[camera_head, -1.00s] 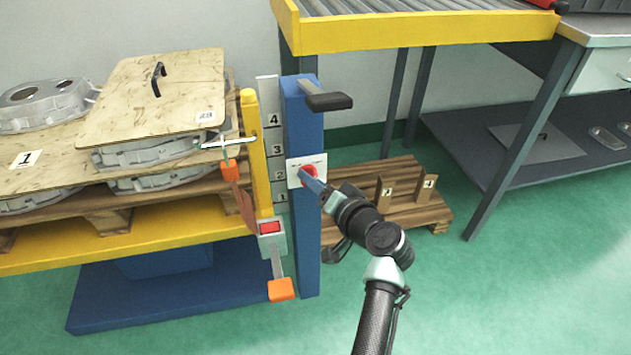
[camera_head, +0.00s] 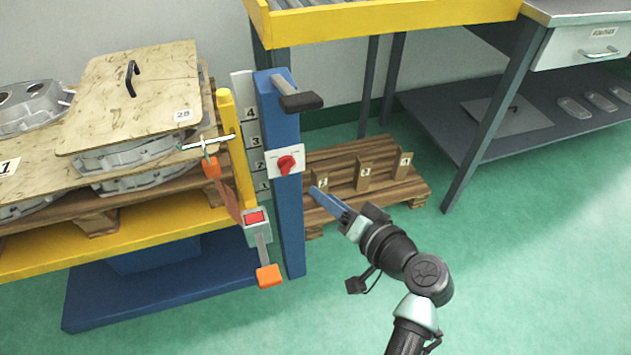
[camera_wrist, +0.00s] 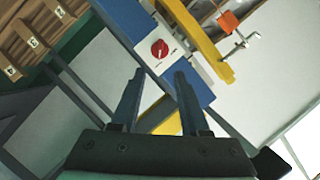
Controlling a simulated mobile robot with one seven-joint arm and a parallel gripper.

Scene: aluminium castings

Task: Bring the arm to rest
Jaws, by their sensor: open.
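My arm reaches in from the lower right of the head view. My gripper (camera_head: 322,197) is in front of the low wooden pallet, to the right of the blue post (camera_head: 286,220), with nothing held. In the wrist view the two fingers of my gripper (camera_wrist: 157,95) stand apart with a clear gap. A red rotary switch (camera_head: 286,165) on a white plate is on the post, up and left of my fingertips and apart from them. The red switch also shows in the wrist view (camera_wrist: 159,48), beyond the fingers.
A yellow lift platform (camera_head: 130,238) with stacked castings and wooden boards (camera_head: 140,95) stands left. A roller conveyor with a yellow frame (camera_head: 390,25) is above the wooden pallet (camera_head: 395,190). A grey bench (camera_head: 590,12) stands right. Green floor is open at lower right.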

